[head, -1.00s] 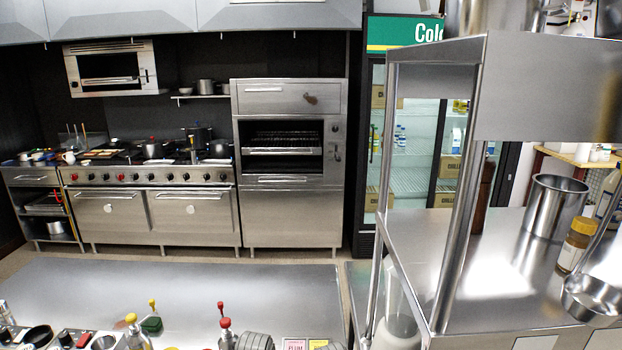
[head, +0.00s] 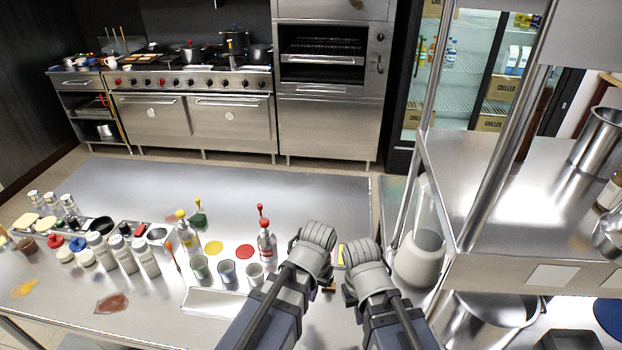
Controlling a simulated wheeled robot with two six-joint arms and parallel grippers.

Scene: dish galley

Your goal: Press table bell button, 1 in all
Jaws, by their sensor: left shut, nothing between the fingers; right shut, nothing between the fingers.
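I cannot make out a table bell in the head view. My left gripper (head: 314,248) is over the steel counter (head: 310,190), just right of a red-topped bottle (head: 267,244). My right gripper (head: 363,268) is close beside it, near the counter's right end. Both are shut, with nothing seen held; their fingertips are largely hidden behind my wrists. A small yellow item shows partly between them, and a brown-gold edge shows below; I cannot tell what either is.
Cups, a yellow-topped bottle (head: 187,231), white shakers (head: 145,257) and coloured spills crowd the counter's left and middle. A tray (head: 215,302) lies at the front. A steel shelf unit (head: 470,190) and a pale round jug (head: 419,258) stand at right. The counter's back is clear.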

